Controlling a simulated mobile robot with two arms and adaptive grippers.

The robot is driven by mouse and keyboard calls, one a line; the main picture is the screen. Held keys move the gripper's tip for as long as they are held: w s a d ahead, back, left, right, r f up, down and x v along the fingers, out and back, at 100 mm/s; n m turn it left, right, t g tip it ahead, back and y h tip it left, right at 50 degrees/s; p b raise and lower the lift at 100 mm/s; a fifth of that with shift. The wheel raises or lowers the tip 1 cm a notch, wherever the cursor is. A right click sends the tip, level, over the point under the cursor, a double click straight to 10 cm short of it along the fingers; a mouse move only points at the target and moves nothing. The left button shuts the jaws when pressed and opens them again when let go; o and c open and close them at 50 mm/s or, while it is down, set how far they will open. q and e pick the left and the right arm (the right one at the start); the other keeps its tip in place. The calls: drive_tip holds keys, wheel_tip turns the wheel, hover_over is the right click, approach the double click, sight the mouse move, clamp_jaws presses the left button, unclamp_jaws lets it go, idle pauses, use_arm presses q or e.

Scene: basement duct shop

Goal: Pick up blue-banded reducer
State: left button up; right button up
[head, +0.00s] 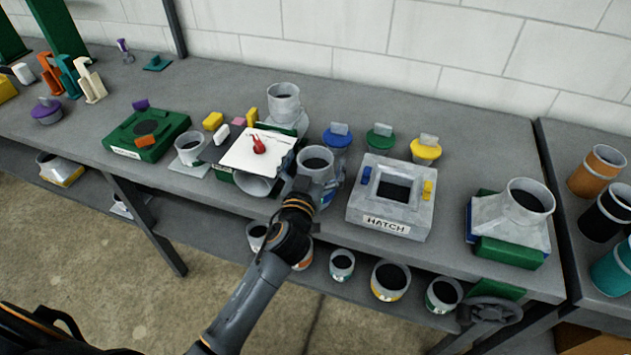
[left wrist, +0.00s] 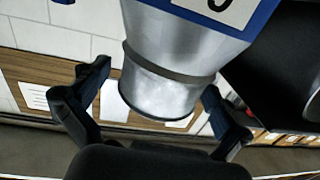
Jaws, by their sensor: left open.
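The blue-banded reducer (head: 314,160) is a grey metal piece with a round open collar, standing near the bench's front edge in the head view. A bit of its blue band shows beside my gripper; the rest of its lower part is hidden by my gripper and wrist. In the left wrist view its metal collar (left wrist: 165,90) shows large, with a blue band and white label at the top edge. My left gripper (head: 303,197) is open, with one finger on each side of the collar in the left wrist view. I cannot tell whether they touch it. My right gripper is not in view.
A white board with a red item (head: 245,150) lies left of the reducer. The grey hatch box (head: 360,208) stands close on its right. Another reducer (head: 284,100) is behind it. Several pots stand on the shelf below. Bare bench top lies behind the lidded pieces.

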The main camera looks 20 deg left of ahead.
use_arm(q)
drive_tip(key=shift+c, duration=0.4)
drive_tip(key=c, duration=1.8)
